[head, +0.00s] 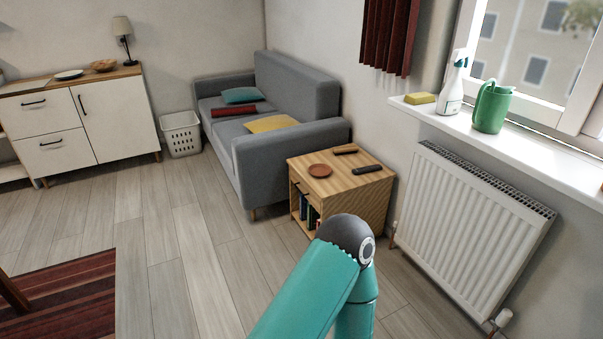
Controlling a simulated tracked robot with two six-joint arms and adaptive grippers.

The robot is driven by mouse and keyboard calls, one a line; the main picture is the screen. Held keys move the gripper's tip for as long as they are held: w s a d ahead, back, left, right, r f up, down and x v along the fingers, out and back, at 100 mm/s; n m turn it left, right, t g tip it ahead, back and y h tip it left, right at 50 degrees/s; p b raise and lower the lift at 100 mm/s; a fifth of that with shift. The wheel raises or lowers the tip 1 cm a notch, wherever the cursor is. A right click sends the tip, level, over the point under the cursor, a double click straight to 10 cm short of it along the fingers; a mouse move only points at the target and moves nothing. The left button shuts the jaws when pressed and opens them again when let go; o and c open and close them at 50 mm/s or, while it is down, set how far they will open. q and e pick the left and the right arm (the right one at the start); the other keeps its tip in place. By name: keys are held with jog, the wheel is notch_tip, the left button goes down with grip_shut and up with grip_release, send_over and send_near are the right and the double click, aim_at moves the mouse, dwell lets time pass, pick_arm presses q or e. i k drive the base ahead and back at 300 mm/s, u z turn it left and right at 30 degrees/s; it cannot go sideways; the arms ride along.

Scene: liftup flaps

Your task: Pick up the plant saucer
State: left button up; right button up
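The plant saucer (320,171) looks like a small round terracotta-brown dish. It lies flat on the top of the wooden side table (338,178), toward its left part. One of my arms, teal with a dark joint, rises from the bottom of the picture in front of the table. It hides part of the table's lower front. Neither of my grippers shows in the head view.
A brown object (345,149) and a dark remote-like object (367,169) share the tabletop. A grey sofa (290,150) stands behind left, a white radiator (470,230) to the right. The wooden floor (180,250) left of the table is mostly clear.

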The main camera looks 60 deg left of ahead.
aim_at(317, 171)
jog(key=z, duration=1.45)
jog(key=i, duration=0.1)
jog(key=u, duration=3.05)
jog(key=k, duration=0.75)
jog(key=u, duration=0.15)
jog(key=i, duration=0.8)
jog(key=z, duration=0.1)
